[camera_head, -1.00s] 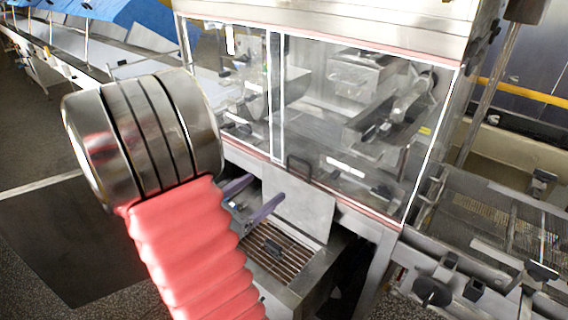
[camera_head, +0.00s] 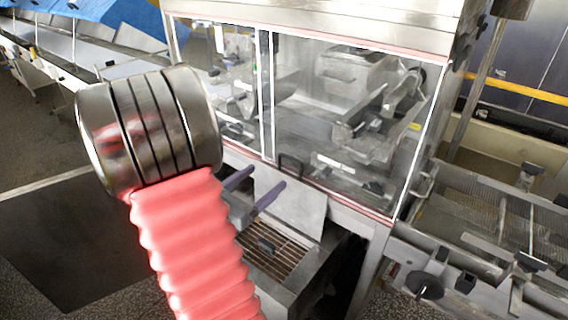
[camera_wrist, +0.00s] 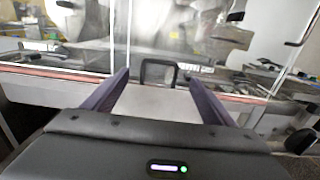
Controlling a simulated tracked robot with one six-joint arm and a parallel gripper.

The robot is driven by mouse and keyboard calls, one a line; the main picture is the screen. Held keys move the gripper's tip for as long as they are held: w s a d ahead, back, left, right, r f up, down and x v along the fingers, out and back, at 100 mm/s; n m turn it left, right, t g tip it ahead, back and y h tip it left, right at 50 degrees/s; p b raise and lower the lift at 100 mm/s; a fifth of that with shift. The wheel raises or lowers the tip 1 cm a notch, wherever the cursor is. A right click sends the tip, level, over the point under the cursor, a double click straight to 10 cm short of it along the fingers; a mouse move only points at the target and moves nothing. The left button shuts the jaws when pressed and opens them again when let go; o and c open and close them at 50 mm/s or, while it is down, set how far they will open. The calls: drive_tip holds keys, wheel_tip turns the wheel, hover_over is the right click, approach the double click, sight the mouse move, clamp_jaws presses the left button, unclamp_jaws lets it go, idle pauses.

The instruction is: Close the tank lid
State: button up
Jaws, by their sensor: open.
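The tank lid (camera_head: 298,208) is a pale metal plate that stands raised and tilted below the clear enclosure. A dark loop handle (camera_head: 291,163) is at its upper edge. The tank (camera_head: 304,274) is a steel box with a slatted grate (camera_head: 272,256) on top, uncovered in front of the lid. My gripper (camera_head: 267,177) is open, with two purple fingers just in front of the lid, left of the handle in the head view. In the wrist view, the handle (camera_wrist: 158,73) shows between the fingertips, with the lid (camera_wrist: 156,104) below it. No contact is visible.
The clear-panelled enclosure (camera_head: 345,110) rises directly behind the lid. A mesh conveyor (camera_head: 490,215) with black knobs (camera_head: 424,285) extends to the right. A long line of steel equipment (camera_head: 95,65) runs back at the left. Floor (camera_head: 65,245) is open at the left.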

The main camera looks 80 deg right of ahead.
sight(288, 159)
drive_tip(key=shift+x, duration=4.95)
drive_tip(key=c, duration=1.2)
